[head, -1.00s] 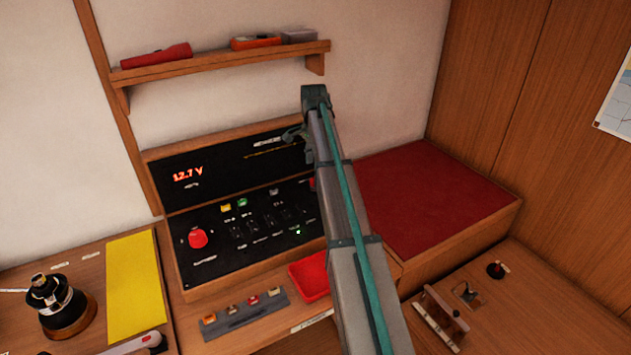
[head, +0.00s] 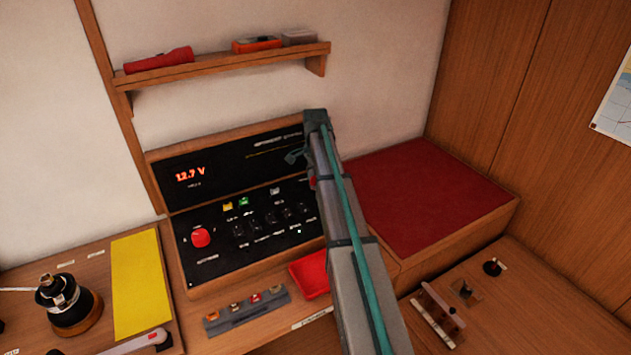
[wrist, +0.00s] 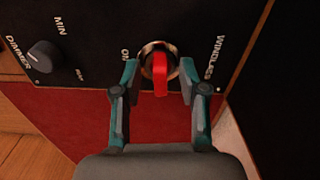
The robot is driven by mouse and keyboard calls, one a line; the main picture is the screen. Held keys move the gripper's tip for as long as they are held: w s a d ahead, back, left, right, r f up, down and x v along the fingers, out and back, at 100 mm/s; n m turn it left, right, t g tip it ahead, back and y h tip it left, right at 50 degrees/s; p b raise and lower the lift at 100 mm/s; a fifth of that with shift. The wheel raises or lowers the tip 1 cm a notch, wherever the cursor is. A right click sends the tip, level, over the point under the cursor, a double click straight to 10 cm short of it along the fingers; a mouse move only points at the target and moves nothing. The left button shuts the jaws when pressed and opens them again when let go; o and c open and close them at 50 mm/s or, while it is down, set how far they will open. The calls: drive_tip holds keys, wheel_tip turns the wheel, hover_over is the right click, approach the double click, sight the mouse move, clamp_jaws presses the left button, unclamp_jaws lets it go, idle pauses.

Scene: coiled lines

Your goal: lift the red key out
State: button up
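The red key (wrist: 160,75) stands in a round metal switch marked WINDLASS on the black panel (wrist: 85,45), upper middle of the wrist view. My gripper (wrist: 159,77) is open, with one finger on each side of the key. Gaps show between the key and both fingertips, so it is not gripped. In the head view my arm covers most of the panel's right end. A small red patch (head: 312,182) beside the arm there may be the key; I cannot be sure.
A dimmer knob (wrist: 40,57) is left of the key. In the head view, a red knob (head: 201,238) is on the panel's left, a red tray (head: 309,275) is below the panel, and a red cushion (head: 430,195) is to the right. A shelf (head: 220,68) hangs above.

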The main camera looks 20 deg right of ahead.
clamp_jaws()
drive_tip(key=shift+r, duration=0.1)
drive_tip(key=shift+r+b, duration=0.35)
drive_tip(key=shift+r, duration=0.5)
drive_tip(key=s+a+r+b, duration=0.4)
drive_tip(key=s+r, duration=0.7)
drive_tip(key=s, duration=0.2)
drive_tip(key=shift+a, duration=0.4)
